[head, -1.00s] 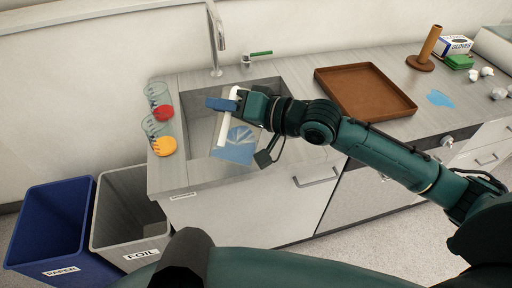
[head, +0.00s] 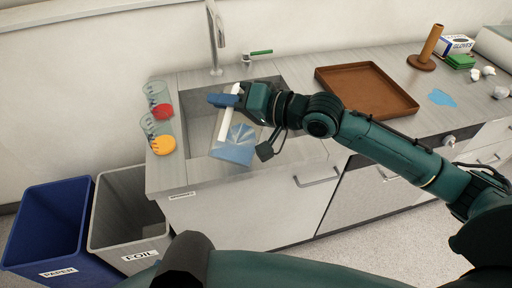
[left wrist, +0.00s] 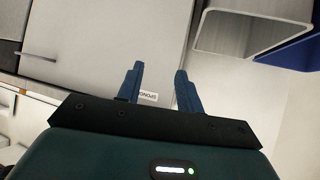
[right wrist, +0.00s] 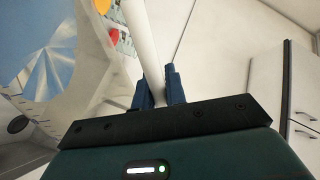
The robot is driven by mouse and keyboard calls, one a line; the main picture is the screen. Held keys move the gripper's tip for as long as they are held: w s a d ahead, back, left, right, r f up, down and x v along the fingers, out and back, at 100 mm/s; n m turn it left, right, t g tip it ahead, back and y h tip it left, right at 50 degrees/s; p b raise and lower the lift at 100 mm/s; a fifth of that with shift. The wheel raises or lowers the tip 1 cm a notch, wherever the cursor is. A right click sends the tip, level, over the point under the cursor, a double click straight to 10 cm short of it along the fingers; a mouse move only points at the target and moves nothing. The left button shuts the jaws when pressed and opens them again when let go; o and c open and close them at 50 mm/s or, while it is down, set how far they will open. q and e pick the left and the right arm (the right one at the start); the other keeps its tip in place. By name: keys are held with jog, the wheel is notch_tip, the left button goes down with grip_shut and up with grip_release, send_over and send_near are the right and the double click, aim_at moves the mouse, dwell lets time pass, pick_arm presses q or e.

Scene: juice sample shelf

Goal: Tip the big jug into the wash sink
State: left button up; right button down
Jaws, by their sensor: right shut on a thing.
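The big jug (head: 236,140) is clear, with a white handle (head: 229,124) and a pale blue look. It is tilted, over the front of the wash sink (head: 199,112). My right gripper (head: 222,99) is shut on the handle, above the sink. In the right wrist view the jug (right wrist: 45,65) fills the left side, and the white handle (right wrist: 141,40) runs between the fingers (right wrist: 157,90). I cannot tell whether any liquid is in the jug or leaving it. My left gripper (left wrist: 157,88) is open and empty in the left wrist view, facing the cabinet front.
Clear cups with red (head: 161,111) and orange (head: 164,145) contents stand left of the sink. A faucet (head: 215,40) rises behind it. A brown tray (head: 366,92) lies to the right. Paper bin (head: 55,225) and foil bin (head: 125,215) stand on the floor at left.

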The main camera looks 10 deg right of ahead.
pick_arm(q)
jog(key=shift+s+f, duration=0.1)
jog(key=shift+f, duration=0.05)
pick_arm(e)
jog(key=shift+w, duration=0.1)
pick_arm(q)
jog(key=shift+d+b, duration=0.2)
jog(key=shift+b, duration=0.2)
pick_arm(e)
jog(key=shift+w+d+f, duration=0.1)
jog(key=shift+w+f, duration=0.05)
pick_arm(q)
jog(key=shift+d+f+b, duration=0.1)
jog(key=shift+b, duration=0.25)
pick_arm(e)
jog(key=shift+w+d+f+m, duration=0.1)
jog(key=shift+w+f+m, duration=0.05)
jog(key=shift+m, duration=0.25)
pick_arm(q)
jog(key=shift+w+d+r+b, duration=0.15)
jog(key=shift+w+r+b, duration=0.05)
jog(key=shift+w+b, duration=0.2)
pick_arm(e)
jog(key=shift+w+d, duration=0.15)
jog(key=shift+w, duration=0.05)
